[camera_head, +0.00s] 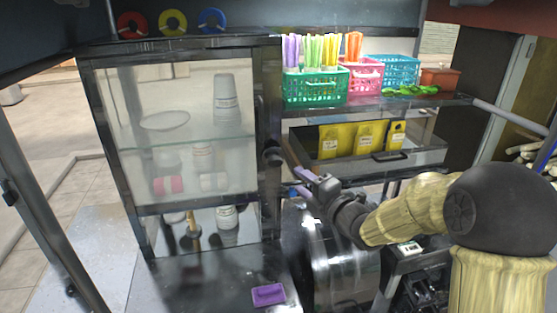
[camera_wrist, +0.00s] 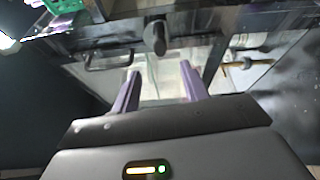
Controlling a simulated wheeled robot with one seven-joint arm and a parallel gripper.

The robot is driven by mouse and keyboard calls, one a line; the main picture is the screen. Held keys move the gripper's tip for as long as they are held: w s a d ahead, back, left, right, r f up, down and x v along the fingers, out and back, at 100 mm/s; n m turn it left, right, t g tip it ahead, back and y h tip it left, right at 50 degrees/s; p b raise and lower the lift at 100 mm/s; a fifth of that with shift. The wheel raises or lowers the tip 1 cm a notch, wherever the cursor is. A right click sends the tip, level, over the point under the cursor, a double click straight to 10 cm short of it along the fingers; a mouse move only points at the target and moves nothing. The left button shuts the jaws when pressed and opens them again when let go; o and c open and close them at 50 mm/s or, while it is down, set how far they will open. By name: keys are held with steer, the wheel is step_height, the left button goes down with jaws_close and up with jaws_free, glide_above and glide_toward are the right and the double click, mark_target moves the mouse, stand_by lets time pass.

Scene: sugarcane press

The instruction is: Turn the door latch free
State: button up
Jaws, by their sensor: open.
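A glass-fronted cabinet (camera_head: 190,130) with a dark frame stands left of centre in the head view. A dark rounded latch knob (camera_head: 273,155) sits on its right side post. The knob also shows in the wrist view (camera_wrist: 156,38), at top centre, ahead of and between my fingers. My gripper (camera_head: 298,181) is open and empty, its purple fingers pointing toward the cabinet just below and right of the knob. In the wrist view the two fingertips (camera_wrist: 159,72) are spread apart. They look apart from the knob; the exact gap is unclear.
A shelf right of the cabinet holds a green basket (camera_head: 316,88), a pink basket (camera_head: 365,78) and a blue basket (camera_head: 394,70). Below it is a drawer with a handle (camera_head: 390,155) and yellow packets. A purple item (camera_head: 268,294) lies on the dark counter.

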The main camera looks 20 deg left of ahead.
mark_target(277, 164)
steer(key=p+x, duration=0.4)
steer(key=x, duration=0.5)
steer(key=shift+w+a+r, duration=0.15)
steer(key=shift+w+a, duration=0.05)
steer(key=shift+a, duration=0.05)
steer(key=shift+w+a+p, duration=0.35)
steer(key=shift+a+p, duration=0.05)
steer(key=shift+a, duration=0.1)
steer(key=c, duration=1)
